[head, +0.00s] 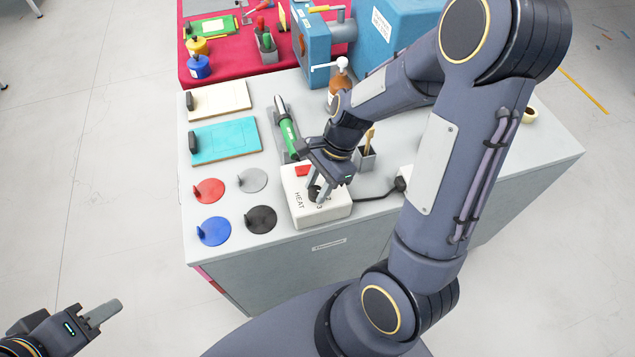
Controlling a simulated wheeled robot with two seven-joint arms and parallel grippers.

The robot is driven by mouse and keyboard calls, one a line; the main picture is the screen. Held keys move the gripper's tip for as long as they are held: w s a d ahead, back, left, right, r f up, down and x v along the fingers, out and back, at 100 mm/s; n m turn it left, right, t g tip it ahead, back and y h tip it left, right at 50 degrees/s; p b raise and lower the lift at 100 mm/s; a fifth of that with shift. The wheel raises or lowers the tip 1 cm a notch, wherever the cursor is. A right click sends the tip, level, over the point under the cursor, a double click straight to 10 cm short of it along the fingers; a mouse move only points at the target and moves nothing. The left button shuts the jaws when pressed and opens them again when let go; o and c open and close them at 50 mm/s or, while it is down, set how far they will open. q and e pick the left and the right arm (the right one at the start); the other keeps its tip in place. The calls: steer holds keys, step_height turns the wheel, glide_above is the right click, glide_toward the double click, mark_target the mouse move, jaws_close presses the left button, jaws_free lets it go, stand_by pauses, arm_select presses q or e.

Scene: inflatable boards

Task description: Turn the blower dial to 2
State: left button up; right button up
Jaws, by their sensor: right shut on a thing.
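A white control box (333,208) marked HEAT, with a red piece on top and the numerals 2 and 3 partly showing, stands near the front edge of the grey worktop. A small black dial (314,194) is on its top. My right gripper (318,190) reaches down over the box and is shut on the dial. The fingers hide part of the dial, and I cannot read its setting. A green hand tool (289,137) lies in a holder behind the box. My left gripper (104,313) is low at the left, away from the worktop; its finger gap is unclear.
Red (209,191), grey (253,180), blue (213,231) and black (261,219) discs lie left of the box. Cream (220,98) and teal (227,140) boards lie behind them. A brown pump bottle (340,84) and a brush cup (366,157) stand near my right arm.

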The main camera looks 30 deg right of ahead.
steer(key=shift+m, duration=0.3)
steer(key=o, duration=1)
steer(key=shift+c, duration=0.2)
steer(key=shift+r, duration=0.1)
steer(key=v, duration=0.7)
steer(key=shift+d+r+p, duration=0.25)
steer(key=shift+p, duration=0.1)
steer(key=shift+s+r, duration=0.1)
